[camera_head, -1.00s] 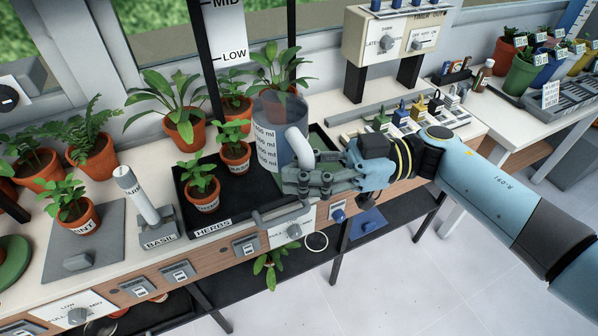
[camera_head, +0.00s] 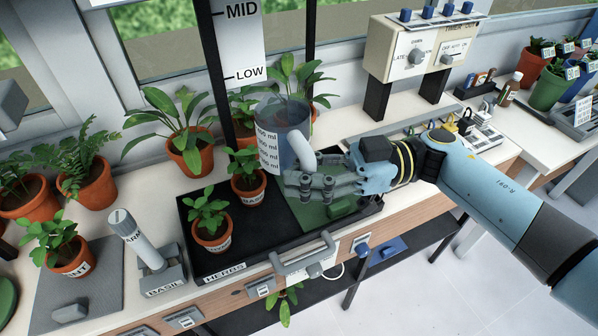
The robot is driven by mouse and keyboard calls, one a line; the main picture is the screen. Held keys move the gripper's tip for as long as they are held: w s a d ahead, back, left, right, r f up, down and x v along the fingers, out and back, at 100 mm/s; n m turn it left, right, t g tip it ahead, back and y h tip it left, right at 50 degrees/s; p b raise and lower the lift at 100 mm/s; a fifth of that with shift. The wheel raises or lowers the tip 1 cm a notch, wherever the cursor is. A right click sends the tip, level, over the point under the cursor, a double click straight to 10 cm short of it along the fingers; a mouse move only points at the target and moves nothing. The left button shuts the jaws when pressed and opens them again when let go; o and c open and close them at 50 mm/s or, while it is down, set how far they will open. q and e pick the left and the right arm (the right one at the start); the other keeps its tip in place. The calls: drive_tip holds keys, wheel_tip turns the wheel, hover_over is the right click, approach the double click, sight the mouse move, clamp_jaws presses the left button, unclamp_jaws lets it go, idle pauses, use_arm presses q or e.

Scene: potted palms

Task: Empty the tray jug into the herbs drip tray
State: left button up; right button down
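The tray jug (camera_head: 285,143) is clear, with ml marks on its left side and a pale curved handle (camera_head: 301,150) towards my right gripper. My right gripper (camera_head: 310,183) is closed around the handle, its grey fingers partly hiding the jug's lower right side. The jug appears held above the tray, roughly upright; whether it holds water is hard to tell. The black herbs drip tray (camera_head: 236,253) lies below and to the left, with the HERBS label on its front edge. Two small potted herbs, one front (camera_head: 210,222) and one behind (camera_head: 247,177), stand in it. My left gripper is out of view.
A BASIL holder with a grey cylinder (camera_head: 134,236) stands left of the tray. Potted plants (camera_head: 187,140) and a level gauge (camera_head: 240,45) stand behind. A timer box (camera_head: 420,48) is at back right.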

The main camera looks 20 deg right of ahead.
drive_tip(key=shift+s+f+m+h+b, duration=0.15)
drive_tip(key=shift+f+m+b, duration=0.3)
drive_tip(key=shift+f+b, duration=1.6)
drive_tip(key=shift+s+f+m+h+b, duration=0.1)
drive_tip(key=shift+f+m+b, duration=0.3)
drive_tip(key=shift+f+b, duration=1.6)
drive_tip(key=shift+s+f+m+h+b, duration=0.15)
drive_tip(key=shift+f+m+b, duration=0.45)
drive_tip(key=shift+f, duration=2.7)
drive_tip(key=shift+a+r+p, duration=0.1)
drive_tip(key=shift+r+p, duration=0.2)
drive_tip(key=shift+p, duration=0.25)
drive_tip(key=shift+r+m+p, duration=0.3)
drive_tip(key=shift+m+p, duration=0.05)
drive_tip(key=shift+p, duration=0.4)
